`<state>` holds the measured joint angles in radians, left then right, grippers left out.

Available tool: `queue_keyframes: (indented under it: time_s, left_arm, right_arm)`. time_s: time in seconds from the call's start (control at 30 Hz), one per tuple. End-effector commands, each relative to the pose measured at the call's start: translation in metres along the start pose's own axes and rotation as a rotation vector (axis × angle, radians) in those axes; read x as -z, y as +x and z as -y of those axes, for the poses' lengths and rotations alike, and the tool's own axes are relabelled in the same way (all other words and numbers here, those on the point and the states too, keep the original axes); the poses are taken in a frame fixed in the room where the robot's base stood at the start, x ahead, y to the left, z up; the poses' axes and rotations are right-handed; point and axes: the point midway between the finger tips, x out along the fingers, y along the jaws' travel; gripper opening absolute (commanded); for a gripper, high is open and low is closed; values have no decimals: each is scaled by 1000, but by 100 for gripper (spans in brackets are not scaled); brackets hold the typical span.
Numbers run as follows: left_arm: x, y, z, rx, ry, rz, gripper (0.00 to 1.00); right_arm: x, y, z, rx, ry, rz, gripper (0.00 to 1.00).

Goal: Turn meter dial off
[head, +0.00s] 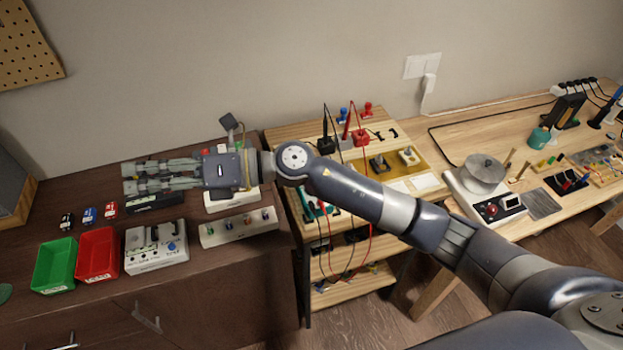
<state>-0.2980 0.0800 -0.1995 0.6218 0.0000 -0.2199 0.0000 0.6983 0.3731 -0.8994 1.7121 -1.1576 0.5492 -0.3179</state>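My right arm reaches in from the right across the picture. Its gripper (127,178) is above the dark cabinet top at the left, pointing left, with its two fingers apart and nothing seen between them. My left gripper does not show.
A green bin (55,266) and a red bin (98,254) stand left of the white box. A pale strip with several knobs (238,227) lies to its right. Small red, blue and black items lie behind the bins. A wooden rack with red cables (290,133) stands right of the cabinet.

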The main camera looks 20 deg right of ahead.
Motion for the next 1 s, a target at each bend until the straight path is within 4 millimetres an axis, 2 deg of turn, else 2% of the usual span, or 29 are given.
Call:
queue_keyframes:
  time_s: [0.07, 0.13, 0.17, 0.27, 0.3, 0.37, 0.4, 0.5, 0.6, 0.7, 0.77, 1.0]
  left_arm:
    - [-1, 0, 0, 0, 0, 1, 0]
    - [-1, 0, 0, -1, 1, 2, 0]
    - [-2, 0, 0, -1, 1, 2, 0]
    - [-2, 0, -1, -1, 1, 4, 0]
    - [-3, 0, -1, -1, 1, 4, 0]
    - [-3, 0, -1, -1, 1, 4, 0]
    - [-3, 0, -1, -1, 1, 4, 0]
    - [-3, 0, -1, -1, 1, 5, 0]
    - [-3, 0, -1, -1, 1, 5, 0]
    - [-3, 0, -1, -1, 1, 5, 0]
    - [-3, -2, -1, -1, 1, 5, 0]
    - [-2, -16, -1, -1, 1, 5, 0]
  right_arm:
    - [20, -6, 24, 65, -150, -212, 30]
    - [37, -23, 50, 132, -264, -405, 30]
    - [42, -34, 62, 166, -307, -487, 30]
    - [46, -84, 105, 298, -424, -763, 30]
    - [42, -108, 121, 356, -457, -868, 30]
    - [31, -147, 140, 447, -490, -1014, 30]
    - [22, -174, 149, 506, -501, -1103, 30]
    - [-2, -231, 160, 635, -503, -1279, 30]
    - [-21, -270, 162, 725, -485, -1391, 30]
    - [-30, -290, 161, 769, -469, -1445, 30]
    - [-30, -295, 162, 778, -464, -1458, 30]
    - [-7, -297, 184, 777, -459, -1460, 30]
